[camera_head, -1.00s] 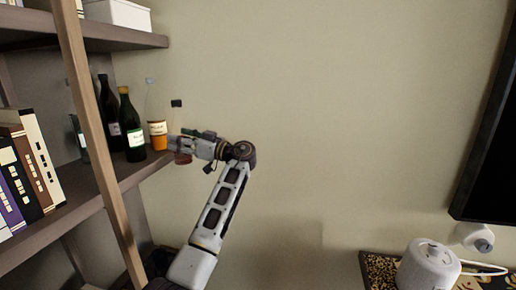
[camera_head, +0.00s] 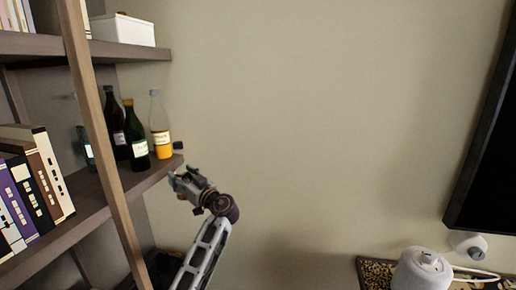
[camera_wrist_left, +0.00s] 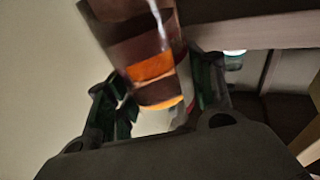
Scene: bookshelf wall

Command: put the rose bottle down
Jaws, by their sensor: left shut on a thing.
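My left gripper (camera_head: 180,183) is shut on the rose bottle and holds it just off the right end of the middle shelf (camera_head: 154,175). In the left wrist view the rose bottle (camera_wrist_left: 130,30) is a blurred, tilted, reddish glass shape with orange bands between the two dark fingers. The shelf board (camera_wrist_left: 255,30) shows close to its right there. The bottle seems apart from the shelf top. My right gripper is not in view.
A bottle with orange contents (camera_head: 160,138), a green bottle (camera_head: 135,140) and a darker bottle (camera_head: 118,140) stand on the shelf. A wooden upright (camera_head: 105,130) stands in front. Books (camera_head: 30,185) fill the left. The wall side is clear.

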